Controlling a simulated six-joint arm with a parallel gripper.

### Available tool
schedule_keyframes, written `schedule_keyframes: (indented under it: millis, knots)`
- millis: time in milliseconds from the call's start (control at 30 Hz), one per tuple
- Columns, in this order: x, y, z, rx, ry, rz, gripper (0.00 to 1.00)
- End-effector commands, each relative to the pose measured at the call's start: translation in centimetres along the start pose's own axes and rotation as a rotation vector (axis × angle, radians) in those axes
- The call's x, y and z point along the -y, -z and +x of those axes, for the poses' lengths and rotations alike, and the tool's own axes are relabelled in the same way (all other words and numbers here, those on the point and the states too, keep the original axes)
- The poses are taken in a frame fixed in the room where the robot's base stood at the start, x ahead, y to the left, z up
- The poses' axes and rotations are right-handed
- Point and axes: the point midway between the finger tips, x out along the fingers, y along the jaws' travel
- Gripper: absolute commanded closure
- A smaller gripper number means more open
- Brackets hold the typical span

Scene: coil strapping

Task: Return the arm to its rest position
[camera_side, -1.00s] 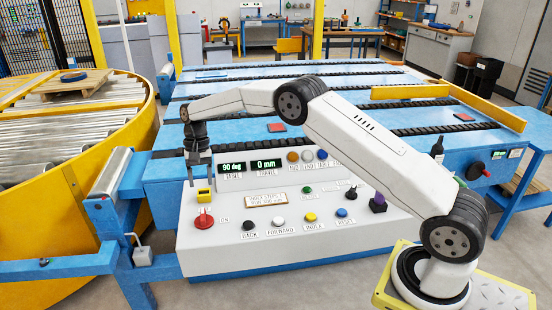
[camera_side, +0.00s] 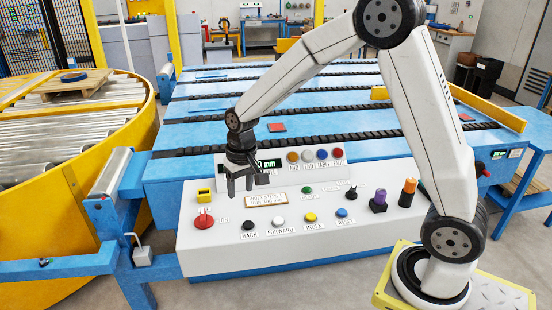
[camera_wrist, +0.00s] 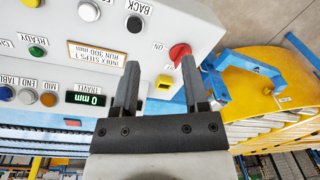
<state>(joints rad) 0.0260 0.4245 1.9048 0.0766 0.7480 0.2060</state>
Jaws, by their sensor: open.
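My gripper (camera_side: 247,186) hangs open and empty above the control panel (camera_side: 190,245) in the side view, its fingers pointing down. It appears clear of the panel's surface. In the wrist view my gripper's two fingers (camera_wrist: 160,60) are spread apart with nothing between them. My arm is bent with its elbow raised high. The red knob (camera_side: 204,218) and the yellow block (camera_side: 204,196) are left of the gripper in the side view. The gripper hides part of the green display (camera_side: 270,163); in the wrist view a display reads 0 mm (camera_wrist: 86,99).
Several buttons line the panel, including a yellow one (camera_side: 310,217). A purple knob (camera_side: 379,202) and an orange-black item (camera_side: 408,192) stand at its right. Behind is the blue conveyor table (camera_side: 210,138); left is the yellow-rimmed turntable (camera_side: 146,105). Space above the table is open.

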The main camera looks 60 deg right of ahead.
Motion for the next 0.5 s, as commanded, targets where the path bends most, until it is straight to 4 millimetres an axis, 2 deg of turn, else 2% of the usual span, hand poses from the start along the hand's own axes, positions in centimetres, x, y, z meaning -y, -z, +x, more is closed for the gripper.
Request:
schedule_keyframes:
  millis: [500]
  knots:
    - [-3.2,-11.4,-0.3,-0.133,-0.021,-0.223,0.43]
